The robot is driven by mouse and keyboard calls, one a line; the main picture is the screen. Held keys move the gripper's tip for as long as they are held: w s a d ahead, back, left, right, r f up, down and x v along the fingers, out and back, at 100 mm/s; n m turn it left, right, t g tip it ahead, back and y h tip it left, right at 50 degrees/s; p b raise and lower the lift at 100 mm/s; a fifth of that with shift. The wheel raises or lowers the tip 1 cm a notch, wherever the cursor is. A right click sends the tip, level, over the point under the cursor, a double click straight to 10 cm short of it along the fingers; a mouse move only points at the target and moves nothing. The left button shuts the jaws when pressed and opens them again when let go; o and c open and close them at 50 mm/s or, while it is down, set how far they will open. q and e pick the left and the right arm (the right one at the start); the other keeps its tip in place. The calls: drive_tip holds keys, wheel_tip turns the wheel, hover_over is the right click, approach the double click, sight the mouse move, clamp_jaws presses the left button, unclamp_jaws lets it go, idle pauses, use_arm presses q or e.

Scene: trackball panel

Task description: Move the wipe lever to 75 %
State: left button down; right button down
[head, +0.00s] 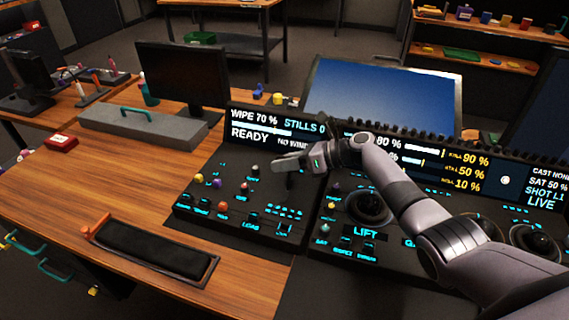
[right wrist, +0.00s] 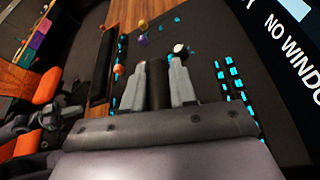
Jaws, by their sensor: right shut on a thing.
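The wipe lever (right wrist: 158,86) shows as a dark grip between my two fingers in the right wrist view. In the head view it is mostly hidden under my right gripper (head: 284,164). That gripper reaches in from the right over the left control panel (head: 222,178) and is shut on the lever. In the right wrist view its fingers (right wrist: 160,82) stand on both sides of the dark grip. The display (head: 262,124) above the panel reads WIPE 70 %, STILLS 0 and READY. My left gripper is not in view.
Small coloured knobs (head: 216,183) and lit cyan keys stand left of and in front of the lever. A trackball (head: 369,205) is on the panel to the right. A black padded rest (head: 150,250) lies on the wooden desk at the front left. A dark monitor (head: 182,75) stands behind.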

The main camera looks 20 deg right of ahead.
drive_tip(key=shift+w+d+f, duration=0.1)
drive_tip(key=shift+w+d, duration=0.05)
idle(0.4)
drive_tip(key=c, duration=1)
unclamp_jaws()
drive_tip(key=shift+d, duration=0.1)
drive_tip(key=shift+p+v, duration=0.55)
drive_tip(key=shift+v, duration=2.95)
